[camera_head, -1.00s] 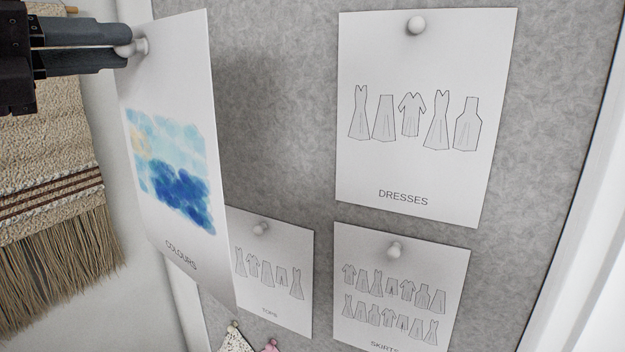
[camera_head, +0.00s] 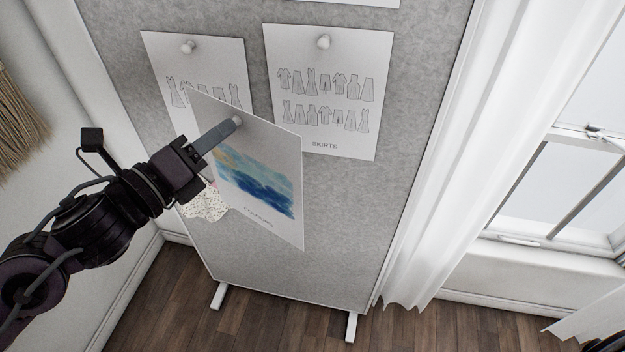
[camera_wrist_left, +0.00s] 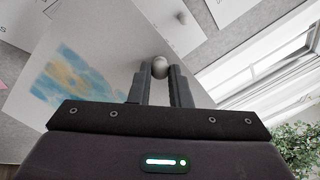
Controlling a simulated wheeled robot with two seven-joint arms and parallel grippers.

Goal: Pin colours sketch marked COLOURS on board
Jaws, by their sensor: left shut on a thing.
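The colours sketch (camera_head: 278,150) is a white sheet with a blue and yellow watercolour patch and small lettering at its foot. My left gripper (camera_head: 236,124) is shut on the white pin at the sketch's top edge, and the sheet hangs from it, tilted, in front of the board. The sketch also shows in the left wrist view (camera_wrist_left: 110,45), with the round pin head (camera_wrist_left: 159,67) between the fingertips. The grey board (camera_head: 330,215) stands behind; I cannot tell whether the sheet touches it. My right gripper is out of view.
The SKIRTS sheet (camera_head: 350,90) and another clothing sheet (camera_head: 165,65), partly covered by the colours sketch, are pinned above. A speckled fabric swatch (camera_head: 205,205) hangs behind my gripper. The lower board is bare. A white curtain (camera_head: 440,170) and window stand right.

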